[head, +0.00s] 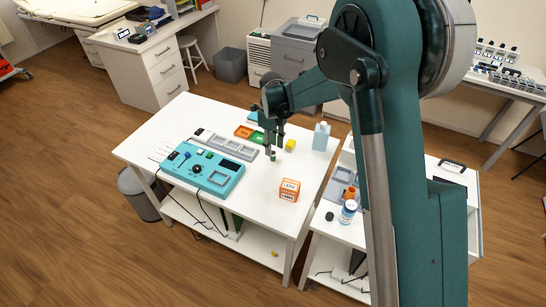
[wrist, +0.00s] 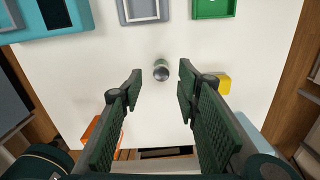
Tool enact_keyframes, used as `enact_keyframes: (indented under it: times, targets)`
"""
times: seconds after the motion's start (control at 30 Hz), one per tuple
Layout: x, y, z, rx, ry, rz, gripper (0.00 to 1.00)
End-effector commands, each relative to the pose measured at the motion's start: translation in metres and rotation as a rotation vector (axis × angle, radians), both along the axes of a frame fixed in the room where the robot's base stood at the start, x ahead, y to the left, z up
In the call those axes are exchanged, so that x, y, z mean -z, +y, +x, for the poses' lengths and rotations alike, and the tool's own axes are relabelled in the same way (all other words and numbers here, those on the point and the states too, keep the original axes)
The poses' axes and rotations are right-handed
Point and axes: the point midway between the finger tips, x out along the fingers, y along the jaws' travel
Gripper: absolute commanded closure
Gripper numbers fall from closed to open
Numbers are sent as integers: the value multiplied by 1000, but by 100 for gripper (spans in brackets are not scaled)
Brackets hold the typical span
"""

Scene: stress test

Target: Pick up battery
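The battery (wrist: 161,71) is a small cylinder with a grey round top and a green side. It stands upright on the white table (wrist: 150,45). In the wrist view it lies between and just beyond the fingertips of my gripper (wrist: 160,88), with a gap on both sides. My gripper is open and empty, with its green ridged pads wide apart. In the head view my gripper (head: 274,148) points down over the table, and the battery (head: 273,155) shows as a small dark green spot right at the fingertips.
A yellow block (head: 290,145) stands close to the right of my gripper. Green (head: 257,139) and orange (head: 243,132) trays and a grey tray (head: 226,146) lie behind and left. A teal device (head: 203,171), an orange box (head: 289,190) and a pale blue bottle (head: 321,137) stand around.

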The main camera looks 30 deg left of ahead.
Motion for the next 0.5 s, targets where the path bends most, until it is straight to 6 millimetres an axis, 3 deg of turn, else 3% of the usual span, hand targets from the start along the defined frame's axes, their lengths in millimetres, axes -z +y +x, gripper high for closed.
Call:
enact_keyframes:
  times: [0.3, 0.5]
  targets:
    - [35, -1, 2, 0, 0, 0, 67]
    - [45, -2, 2, 0, 0, 0, 67]
